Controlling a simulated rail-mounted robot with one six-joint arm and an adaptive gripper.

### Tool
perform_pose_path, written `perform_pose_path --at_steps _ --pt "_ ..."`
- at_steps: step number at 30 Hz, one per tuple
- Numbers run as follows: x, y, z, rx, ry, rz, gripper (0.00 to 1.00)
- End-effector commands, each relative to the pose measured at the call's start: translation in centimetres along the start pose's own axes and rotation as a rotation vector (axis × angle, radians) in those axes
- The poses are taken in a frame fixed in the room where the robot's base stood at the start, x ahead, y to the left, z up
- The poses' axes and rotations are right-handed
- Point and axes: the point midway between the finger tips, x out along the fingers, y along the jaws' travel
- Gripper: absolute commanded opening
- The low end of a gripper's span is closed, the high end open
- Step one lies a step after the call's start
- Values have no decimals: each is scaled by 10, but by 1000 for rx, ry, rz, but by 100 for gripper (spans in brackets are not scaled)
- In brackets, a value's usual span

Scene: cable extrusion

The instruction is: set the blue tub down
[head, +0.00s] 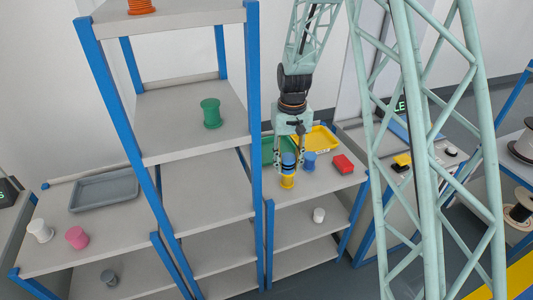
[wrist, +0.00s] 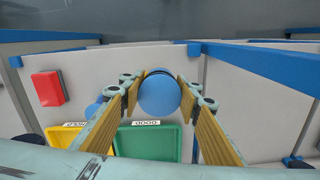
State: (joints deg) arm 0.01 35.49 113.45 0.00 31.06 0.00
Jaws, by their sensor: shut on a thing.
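A blue tub (head: 288,159) is between the fingers of my gripper (head: 289,166) in the head view. In the wrist view its round blue top (wrist: 159,95) sits between the two tan finger pads of my gripper (wrist: 158,98), which is shut on it. A small yellow object (head: 288,182) shows directly below the tub at the shelf's front; I cannot tell whether the two touch. A second blue tub or spool (head: 309,161) stands just to the right, and it shows left of the fingers in the wrist view (wrist: 92,110).
A green tray (wrist: 148,142) labelled GOOD and a yellow tray (head: 320,138) lie behind on the same shelf. A red box (head: 343,164) is at the right. A blue shelf post (head: 254,130) stands close left. A white item (head: 319,215) is on the shelf below.

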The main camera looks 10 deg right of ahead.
Motion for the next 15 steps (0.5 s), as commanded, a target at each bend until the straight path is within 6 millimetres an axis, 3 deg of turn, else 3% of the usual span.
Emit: perform_pose_path --at_steps 15 --pt "0 0 -4 13 0 0 19"
